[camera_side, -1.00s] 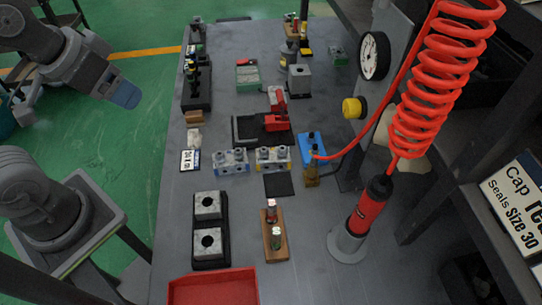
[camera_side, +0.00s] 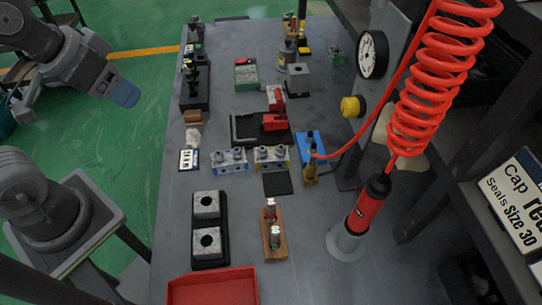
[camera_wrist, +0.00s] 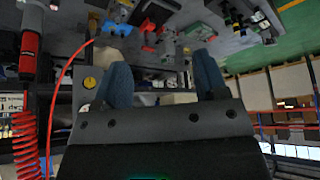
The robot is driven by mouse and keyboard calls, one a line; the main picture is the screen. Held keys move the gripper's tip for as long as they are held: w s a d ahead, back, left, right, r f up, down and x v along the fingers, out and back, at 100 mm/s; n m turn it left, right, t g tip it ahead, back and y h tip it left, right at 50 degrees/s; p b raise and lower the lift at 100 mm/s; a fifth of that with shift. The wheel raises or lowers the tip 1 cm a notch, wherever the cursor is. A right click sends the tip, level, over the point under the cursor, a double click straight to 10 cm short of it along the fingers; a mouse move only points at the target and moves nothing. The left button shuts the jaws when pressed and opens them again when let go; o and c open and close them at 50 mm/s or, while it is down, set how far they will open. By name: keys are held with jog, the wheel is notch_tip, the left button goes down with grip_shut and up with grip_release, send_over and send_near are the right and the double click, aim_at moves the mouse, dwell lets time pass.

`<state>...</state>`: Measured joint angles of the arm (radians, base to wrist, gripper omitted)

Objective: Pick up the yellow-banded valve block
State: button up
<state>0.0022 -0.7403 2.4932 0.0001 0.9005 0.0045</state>
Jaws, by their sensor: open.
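The yellow-banded valve block (camera_side: 272,158) is a grey metal block with yellow at its sides. It sits upright on the table in the side view, in front of the red clamp. A similar blue-banded valve block (camera_side: 229,160) stands just left of it. My gripper (camera_side: 126,95) is up at the left over the green floor, well away from both blocks. In the wrist view its two blue fingers (camera_wrist: 157,62) are spread wide with nothing between them. I cannot pick out the valve blocks clearly in the wrist view.
A blue box (camera_side: 307,146) with brass fittings stands right of the blocks. A black plate (camera_side: 277,184) lies in front. A red tray (camera_side: 212,287) is at the near edge. A red coiled hose (camera_side: 430,95) hangs at the right.

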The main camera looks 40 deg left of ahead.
jog(key=w+d+m+g, duration=0.2)
jog(key=w+d+m, duration=0.1)
jog(key=w, duration=0.5)
jog(key=m+g, duration=0.4)
jog(key=m, duration=0.3)
send_over(272, 153)
notch_tip(272, 153, down, 15)
notch_tip(272, 153, down, 14)
jog(key=shift+r, duration=0.1)
jog(key=shift+c, duration=0.4)
jog(key=c, duration=0.9)
